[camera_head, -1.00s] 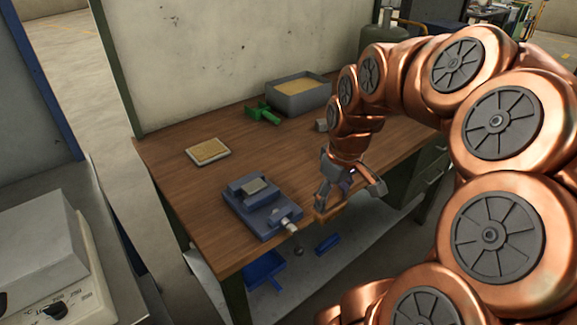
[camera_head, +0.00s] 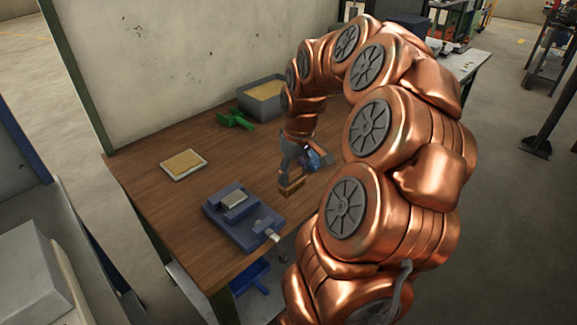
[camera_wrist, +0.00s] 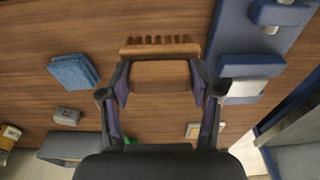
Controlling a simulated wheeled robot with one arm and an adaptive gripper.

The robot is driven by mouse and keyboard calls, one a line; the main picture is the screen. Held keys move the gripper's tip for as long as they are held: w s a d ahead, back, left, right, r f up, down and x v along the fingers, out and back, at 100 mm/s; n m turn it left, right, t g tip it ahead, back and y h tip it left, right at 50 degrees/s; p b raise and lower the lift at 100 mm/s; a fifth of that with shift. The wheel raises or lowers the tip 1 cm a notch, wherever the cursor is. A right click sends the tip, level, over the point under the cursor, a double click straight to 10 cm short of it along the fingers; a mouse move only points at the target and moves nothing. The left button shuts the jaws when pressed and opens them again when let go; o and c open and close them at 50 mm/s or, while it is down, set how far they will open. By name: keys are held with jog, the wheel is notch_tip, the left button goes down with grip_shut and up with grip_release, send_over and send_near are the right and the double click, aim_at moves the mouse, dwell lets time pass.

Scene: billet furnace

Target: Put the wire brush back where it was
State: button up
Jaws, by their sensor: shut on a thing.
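My gripper (camera_head: 290,178) is shut on the wire brush (camera_head: 291,188), a wooden block with brown bristles. In the wrist view the gripper's two fingers (camera_wrist: 160,85) clasp the sides of the brush's wooden body (camera_wrist: 160,72), and the row of bristles (camera_wrist: 160,46) points away from the palm. The brush is over the wooden workbench (camera_head: 160,200), to the right of and behind the blue vise (camera_head: 240,220). I cannot tell whether the bristles touch the bench top. The vise also shows in the wrist view (camera_wrist: 255,50).
A tan-topped tray (camera_head: 184,165) lies at the left of the bench. A green tool (camera_head: 235,120) and a grey sand-filled bin (camera_head: 262,88) stand at the back. A blue cloth (camera_wrist: 73,71) and grey block (camera_wrist: 67,116) lie beside the gripper. A wall (camera_head: 180,60) stands behind.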

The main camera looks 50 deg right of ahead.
jog(key=w+d+f+p, duration=0.1)
jog(key=w+f, duration=0.1)
jog(key=w+d+f+p, duration=0.1)
jog(key=w+d+p, duration=0.1)
jog(key=shift+w+f, duration=0.2)
jog(key=shift+f, duration=0.2)
jog(key=shift+d+f, duration=0.1)
jog(key=shift+f, duration=0.05)
jog(key=shift+f, duration=0.25)
jog(key=o, duration=1.1)
jog(key=shift+r, duration=0.1)
notch_tip(320, 180, up, 12)
jog(key=s+b, duration=0.1)
jog(key=b, duration=0.1)
jog(key=shift+s+r+b, duration=0.15)
jog(key=shift+s+b, duration=0.05)
jog(key=shift+b, duration=0.15)
